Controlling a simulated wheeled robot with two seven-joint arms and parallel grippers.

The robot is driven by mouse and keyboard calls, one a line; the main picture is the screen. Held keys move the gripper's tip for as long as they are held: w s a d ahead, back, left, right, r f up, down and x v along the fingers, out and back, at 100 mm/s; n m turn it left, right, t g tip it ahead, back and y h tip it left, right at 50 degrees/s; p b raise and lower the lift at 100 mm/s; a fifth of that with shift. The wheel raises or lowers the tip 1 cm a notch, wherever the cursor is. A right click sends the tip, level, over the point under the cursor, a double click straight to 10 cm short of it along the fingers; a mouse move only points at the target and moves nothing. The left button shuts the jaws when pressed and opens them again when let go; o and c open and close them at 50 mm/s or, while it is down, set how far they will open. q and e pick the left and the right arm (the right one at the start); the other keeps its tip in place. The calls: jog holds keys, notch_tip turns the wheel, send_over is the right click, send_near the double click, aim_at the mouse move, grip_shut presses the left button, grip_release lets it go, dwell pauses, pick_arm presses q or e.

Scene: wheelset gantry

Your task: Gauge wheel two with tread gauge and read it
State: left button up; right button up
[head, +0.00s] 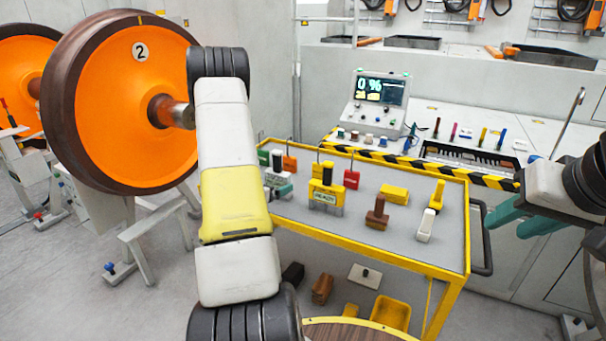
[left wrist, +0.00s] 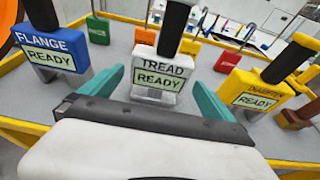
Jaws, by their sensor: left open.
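The white tread gauge (left wrist: 160,75) stands upright on the trolley top, with a black handle and a screen reading READY. In the head view it is small and partly hidden (head: 277,178). My left gripper (left wrist: 160,92) is open, its teal fingers apart on either side of the gauge's lower front in the picture; I cannot tell whether they touch it. In the head view my left arm hides most of that gripper (head: 283,190). Wheel two (head: 110,110) is a large orange disc with a dark rim and a "2" label. My right gripper (head: 513,216) is open and empty at the right.
A blue flange gauge (left wrist: 50,50) stands left of the tread gauge, and a yellow diameter gauge (left wrist: 250,93) right; both read READY. More blocks and tools share the yellow-edged trolley (head: 400,258). A console (head: 380,100) behind shows 0 %. Striped yellow-black edging borders the back bench.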

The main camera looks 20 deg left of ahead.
aim_at(283, 178)
pick_arm(q)
jog(key=x, duration=0.7)
jog(key=shift+w+r, duration=0.15)
jog(key=shift+w, duration=0.1)
jog(key=c, duration=1.7)
